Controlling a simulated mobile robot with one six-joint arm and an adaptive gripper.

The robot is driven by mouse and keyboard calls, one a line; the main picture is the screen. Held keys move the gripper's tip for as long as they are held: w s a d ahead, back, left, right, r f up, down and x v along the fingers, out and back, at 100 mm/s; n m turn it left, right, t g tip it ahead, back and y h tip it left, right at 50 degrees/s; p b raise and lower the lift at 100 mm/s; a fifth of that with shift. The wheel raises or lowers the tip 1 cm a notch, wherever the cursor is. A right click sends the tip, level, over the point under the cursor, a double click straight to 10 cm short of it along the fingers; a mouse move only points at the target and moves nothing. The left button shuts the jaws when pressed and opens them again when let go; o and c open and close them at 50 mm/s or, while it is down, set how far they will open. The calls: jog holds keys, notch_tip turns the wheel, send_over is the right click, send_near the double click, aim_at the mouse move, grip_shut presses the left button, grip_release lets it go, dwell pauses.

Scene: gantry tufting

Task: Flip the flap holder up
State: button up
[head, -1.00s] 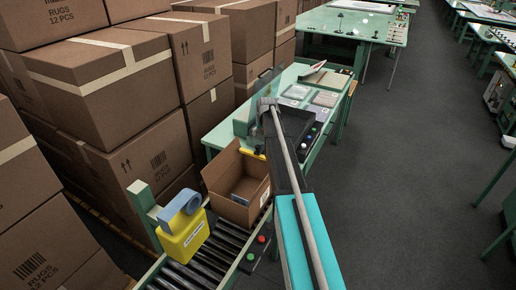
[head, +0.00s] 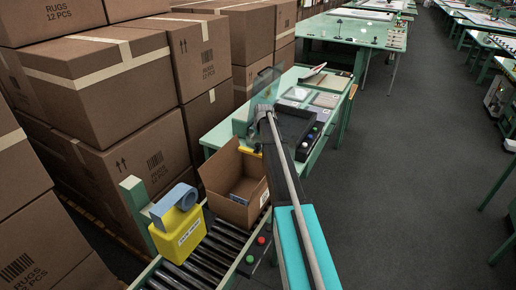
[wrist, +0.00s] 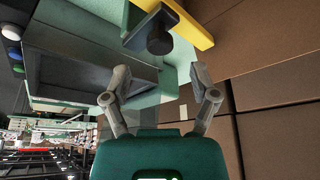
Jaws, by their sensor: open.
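The flap holder, a yellow bar (wrist: 190,22) with a dark round knob (wrist: 158,40), shows at the top of the wrist view. It sits on a pale green mount. In the head view a small part of the yellow bar (head: 254,153) shows at the carton's far edge, beside my arm. My gripper (wrist: 161,80) is open and empty, its two fingers spread wide. In the wrist view the knob lies beyond the fingertips, roughly centred between them, with a gap.
An open carton (head: 231,205) stands on the roller conveyor (head: 205,255). A yellow box (head: 178,236) with a blue tape roll is left of it. Stacked cartons (head: 90,80) crowd the left. A green table (head: 322,125) lies behind. Open floor (head: 400,190) is on the right.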

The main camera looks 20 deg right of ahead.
aim_at(258, 144)
jog(key=shift+b+x, duration=1.65)
jog(key=shift+x, duration=0.45)
grip_shut()
